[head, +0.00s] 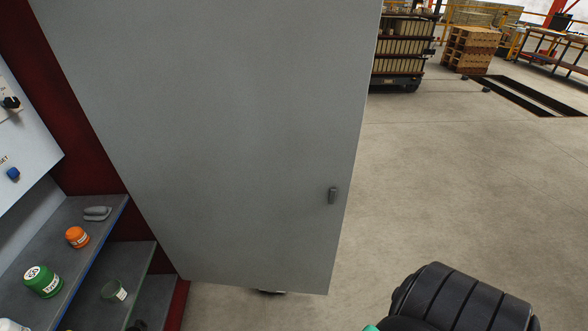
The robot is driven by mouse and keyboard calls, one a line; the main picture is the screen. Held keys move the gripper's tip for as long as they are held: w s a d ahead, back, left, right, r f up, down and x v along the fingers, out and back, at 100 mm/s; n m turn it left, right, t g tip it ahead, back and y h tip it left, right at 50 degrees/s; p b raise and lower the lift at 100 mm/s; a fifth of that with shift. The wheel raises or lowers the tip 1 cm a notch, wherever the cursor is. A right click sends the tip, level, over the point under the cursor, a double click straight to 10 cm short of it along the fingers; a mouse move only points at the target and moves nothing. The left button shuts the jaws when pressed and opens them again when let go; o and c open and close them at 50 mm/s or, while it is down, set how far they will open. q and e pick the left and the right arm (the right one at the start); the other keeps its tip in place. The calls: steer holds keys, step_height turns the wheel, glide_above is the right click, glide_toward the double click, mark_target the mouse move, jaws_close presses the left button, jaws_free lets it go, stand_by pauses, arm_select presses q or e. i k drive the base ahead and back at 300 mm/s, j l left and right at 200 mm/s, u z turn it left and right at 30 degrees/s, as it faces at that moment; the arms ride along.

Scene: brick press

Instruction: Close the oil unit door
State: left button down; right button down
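The oil unit door (225,130) is a large plain grey panel filling the middle of the head view. It stands open, swung out from the cabinet on the left, with the shelves exposed. The oil unit's shelves (85,225) show at lower left. Neither of my grippers can be seen. A black ribbed part of my arm shows at the lower right, apart from the door in the picture. A small piece of something shows below the door's bottom edge, too little to identify.
Right of the door the concrete floor (450,190) is clear. A loaded brick cart (402,50) and pallets (470,48) stand far back.

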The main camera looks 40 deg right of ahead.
mark_target(230, 126)
steer(key=l+u, duration=0.2)
steer(key=l, duration=0.35)
steer(key=l+u, duration=0.2)
steer(key=l, duration=0.35)
steer(key=l+u, duration=0.15)
steer(key=l, duration=0.4)
steer(key=l+u, duration=0.2)
steer(key=l, duration=0.3)
steer(key=k+l+u, duration=0.2)
steer(key=l, duration=0.3)
steer(key=l+u, duration=0.2)
steer(key=l, duration=0.35)
steer(key=k, duration=0.05)
